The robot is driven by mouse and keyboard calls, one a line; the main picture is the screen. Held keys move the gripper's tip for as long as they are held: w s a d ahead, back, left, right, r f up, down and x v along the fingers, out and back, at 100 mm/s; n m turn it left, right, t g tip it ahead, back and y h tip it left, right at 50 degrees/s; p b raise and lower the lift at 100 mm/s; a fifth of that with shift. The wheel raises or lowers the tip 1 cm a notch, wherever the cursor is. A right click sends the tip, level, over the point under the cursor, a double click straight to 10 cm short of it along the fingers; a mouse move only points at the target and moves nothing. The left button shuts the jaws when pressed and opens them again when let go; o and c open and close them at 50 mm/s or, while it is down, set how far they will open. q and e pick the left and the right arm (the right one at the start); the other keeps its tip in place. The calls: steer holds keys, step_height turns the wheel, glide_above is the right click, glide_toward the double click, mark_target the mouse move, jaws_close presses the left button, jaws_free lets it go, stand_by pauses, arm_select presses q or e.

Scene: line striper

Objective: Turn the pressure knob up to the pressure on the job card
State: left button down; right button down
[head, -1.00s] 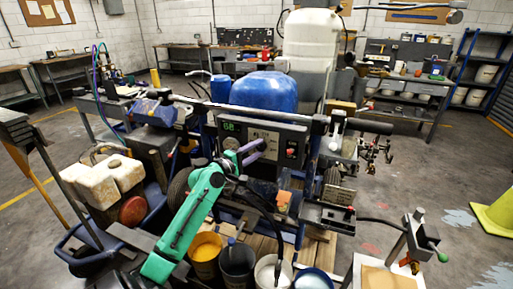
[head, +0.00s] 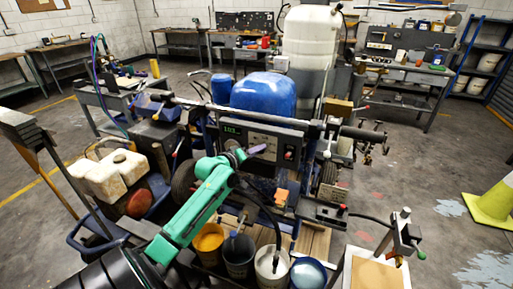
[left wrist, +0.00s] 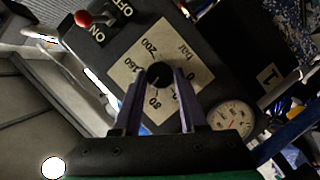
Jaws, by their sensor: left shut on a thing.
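My left gripper (left wrist: 160,82) is shut on the black pressure knob (left wrist: 158,72), with one finger on each side of it. The knob sits on a pale scale plate (left wrist: 130,66) marked in bar, with figures such as 80, 160 and 200. In the head view the left gripper (head: 250,151) reaches the front of the striper's control panel (head: 262,137), and its fingers cover the knob. A green display (head: 231,128) on that panel appears to read 103. I cannot make out a job card. My right gripper is not in view.
A round gauge (left wrist: 232,118) sits close beside the right finger. A red-tipped ON/OFF switch (left wrist: 84,18) is at the upper left. Several buckets, one a yellow paint bucket (head: 208,240), stand below my arm. A yellow cone (head: 492,203) stands at the right.

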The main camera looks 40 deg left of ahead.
arm_select(q)
steer(key=shift+f, duration=0.1)
stand_by(0.4)
steer(key=shift+c, duration=2.2)
jaws_free()
steer(key=b+v, duration=0.3)
steer(key=v, duration=1.1)
steer(key=shift+s+r, duration=0.25)
steer(key=shift+s, duration=0.05)
steer(key=shift+f, duration=0.1)
